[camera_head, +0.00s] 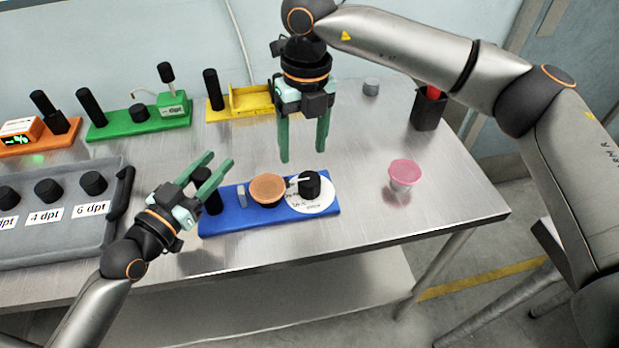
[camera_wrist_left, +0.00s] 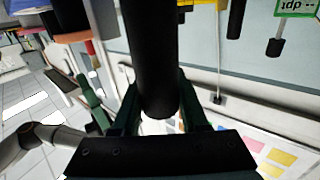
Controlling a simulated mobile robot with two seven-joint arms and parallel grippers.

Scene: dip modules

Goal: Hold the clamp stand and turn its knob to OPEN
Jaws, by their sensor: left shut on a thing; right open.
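The clamp stand has a blue base (camera_head: 235,215) near the front edge of the table. It carries a black post (camera_head: 213,204), a small grey upright piece (camera_head: 241,195), an orange-brown round piece (camera_head: 267,186) and a black knob (camera_head: 309,183) on a white dial (camera_head: 318,207). The knob's white pointer points left; the dial's lettering is too small to read. My left gripper (camera_head: 221,159) is shut on the black post, which fills the space between its fingers in the left wrist view (camera_wrist_left: 155,70). My right gripper (camera_head: 302,155) is open and empty, pointing down above and behind the knob.
A pink-topped cup (camera_head: 405,174) stands right of the stand. A grey tray (camera_head: 60,238) with black knobs lies left. Orange, green (camera_head: 138,125) and yellow (camera_head: 235,101) modules line the back. A black holder (camera_head: 427,110) stands back right. The table between stand and pink cup is clear.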

